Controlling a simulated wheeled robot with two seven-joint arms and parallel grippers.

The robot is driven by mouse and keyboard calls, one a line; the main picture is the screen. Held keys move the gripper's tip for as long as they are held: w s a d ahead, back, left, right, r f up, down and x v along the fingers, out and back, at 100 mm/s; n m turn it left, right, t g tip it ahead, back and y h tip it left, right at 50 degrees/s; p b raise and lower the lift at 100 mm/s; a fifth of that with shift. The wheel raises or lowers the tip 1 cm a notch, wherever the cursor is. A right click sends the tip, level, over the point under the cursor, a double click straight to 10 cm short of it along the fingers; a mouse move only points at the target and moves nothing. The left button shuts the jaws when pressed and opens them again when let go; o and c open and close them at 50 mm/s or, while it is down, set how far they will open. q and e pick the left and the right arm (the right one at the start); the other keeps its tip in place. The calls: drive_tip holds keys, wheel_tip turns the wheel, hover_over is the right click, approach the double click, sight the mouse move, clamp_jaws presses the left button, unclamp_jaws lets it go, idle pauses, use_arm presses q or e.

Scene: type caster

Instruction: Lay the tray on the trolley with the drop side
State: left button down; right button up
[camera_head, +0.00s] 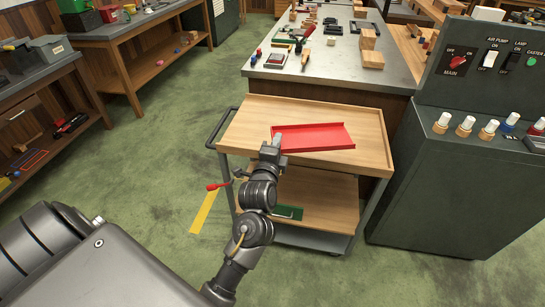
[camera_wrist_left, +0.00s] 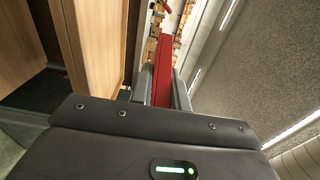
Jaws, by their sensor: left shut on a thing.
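The red tray (camera_head: 312,137) is shallow with low raised edges. In the head view it is over the wooden top of the trolley (camera_head: 250,122), roughly level; I cannot tell whether it touches the top. My left gripper (camera_head: 276,144) is shut on the tray's left end. In the left wrist view the tray's red edge (camera_wrist_left: 164,72) runs between the two fingers (camera_wrist_left: 162,88). The trolley has a grey push handle on its left and a lower wooden shelf. A small red-handled part (camera_head: 217,186) shows at its left side. I cannot make out the drop side. My right gripper is not in view.
A workbench (camera_head: 330,72) with tools and wooden blocks stands behind the trolley. A dark green control cabinet (camera_head: 440,190) with switches stands close on the right. A green item (camera_head: 288,212) lies on the lower shelf. A yellow strip (camera_head: 206,212) marks the floor at left.

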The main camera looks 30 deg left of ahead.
use_arm(q)
drive_tip(key=shift+w+a+f+y, duration=0.15)
drive_tip(key=shift+w+a+y, duration=0.15)
drive_tip(key=shift+w+a, duration=0.15)
drive_tip(key=shift+a+f, duration=0.1)
drive_tip(key=shift+a, duration=0.15)
drive_tip(key=a+f, duration=0.4)
drive_tip(key=w+a+f+p, duration=0.1)
drive_tip(key=a+f, duration=0.3)
drive_tip(key=a, duration=0.1)
drive_tip(key=a+f, duration=0.4)
drive_tip(key=shift+w+a+f+p, duration=0.15)
drive_tip(key=shift+w+f+p, duration=0.15)
drive_tip(key=shift+w, duration=0.05)
drive_tip(key=shift+f, duration=0.15)
